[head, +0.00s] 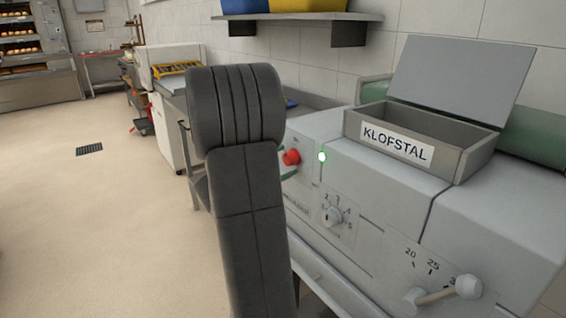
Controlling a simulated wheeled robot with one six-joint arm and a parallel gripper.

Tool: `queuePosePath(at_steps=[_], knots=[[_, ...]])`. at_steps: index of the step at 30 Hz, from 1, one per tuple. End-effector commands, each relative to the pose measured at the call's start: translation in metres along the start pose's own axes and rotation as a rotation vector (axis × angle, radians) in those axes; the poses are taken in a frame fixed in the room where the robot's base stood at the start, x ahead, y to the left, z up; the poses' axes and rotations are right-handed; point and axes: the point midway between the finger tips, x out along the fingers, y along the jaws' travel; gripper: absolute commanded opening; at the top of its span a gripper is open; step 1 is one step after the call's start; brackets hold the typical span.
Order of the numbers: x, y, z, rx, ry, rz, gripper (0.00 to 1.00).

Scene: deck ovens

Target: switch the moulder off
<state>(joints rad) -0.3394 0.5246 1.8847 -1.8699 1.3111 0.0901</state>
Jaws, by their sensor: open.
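The moulder (385,213) is a light grey machine filling the right side of the head view. Its front panel has a red button (291,157) at the left, close to the edge of my arm. A small lamp (322,157) beside it glows green. Below is a round knob (334,216) with a numbered scale. A lever with a pale ball end (467,287) sits lower right by another scale. My dark grey arm stands upright in front and hides the panel's left part. My gripper is not in view.
An open-topped grey box (427,150) labelled KLOFSTAL sits on the machine, a raised flat panel (462,85) behind it. A wall shelf (300,17) holds blue and yellow bins. Ovens (38,50) stand far left. The beige floor (90,220) at left is clear around a drain.

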Motion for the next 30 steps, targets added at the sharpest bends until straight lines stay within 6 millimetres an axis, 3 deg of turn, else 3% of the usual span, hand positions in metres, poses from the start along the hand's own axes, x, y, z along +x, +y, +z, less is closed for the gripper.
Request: queuePosePath(at_steps=[11,18,30], knots=[[0.0047,0.0,0.0,-0.001,0.0,0.001,0.59],[0.0046,0.0,0.0,-0.001,0.0,0.001,0.14],[0.0045,0.0012,0.0015,-0.073,0.005,-0.005,0.14]])
